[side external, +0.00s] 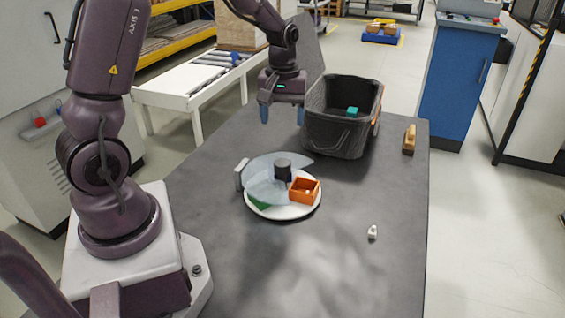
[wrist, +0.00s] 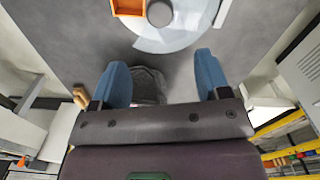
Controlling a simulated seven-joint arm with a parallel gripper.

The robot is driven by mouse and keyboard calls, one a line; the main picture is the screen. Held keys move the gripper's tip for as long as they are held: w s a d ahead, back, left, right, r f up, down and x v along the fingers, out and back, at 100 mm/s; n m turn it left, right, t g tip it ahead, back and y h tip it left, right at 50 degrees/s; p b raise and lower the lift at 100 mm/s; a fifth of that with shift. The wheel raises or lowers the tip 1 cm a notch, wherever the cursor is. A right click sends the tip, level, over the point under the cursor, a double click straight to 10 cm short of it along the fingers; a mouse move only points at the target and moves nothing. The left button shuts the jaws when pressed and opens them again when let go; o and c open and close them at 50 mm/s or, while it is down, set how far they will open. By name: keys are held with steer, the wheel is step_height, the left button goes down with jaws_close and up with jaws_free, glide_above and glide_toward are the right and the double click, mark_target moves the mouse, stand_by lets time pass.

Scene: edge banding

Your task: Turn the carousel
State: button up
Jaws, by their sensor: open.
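The carousel is a white round plate (side external: 290,212) on the grey table, partly under a clear, bluish cover (side external: 262,177) with a dark knob (side external: 283,169) at its middle. An orange open box (side external: 304,190) sits on its right front part, and a green piece (side external: 260,203) shows under the cover. In the wrist view, the orange box (wrist: 128,7), knob (wrist: 159,13) and clear cover (wrist: 180,38) show at the top edge. My gripper (side external: 282,115) is open and empty, its blue fingers pointing down, beyond the carousel and apart from it. Both fingers show in the wrist view (wrist: 160,60).
A black bin (side external: 340,135) with a teal block (side external: 352,112) inside stands right of my gripper, close to it. A light upright plate (side external: 241,174) stands at the carousel's left edge. A wooden-handled item (side external: 409,139) and a small white piece (side external: 372,232) lie at the right. The front table is clear.

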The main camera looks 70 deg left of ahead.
mark_target(283, 162)
step_height(283, 162, down, 13)
steer(key=shift+r, duration=0.1)
stand_by(0.3)
steer(key=shift+c, duration=0.3)
steer(key=c, duration=1.2)
steer(key=shift+c, duration=0.2)
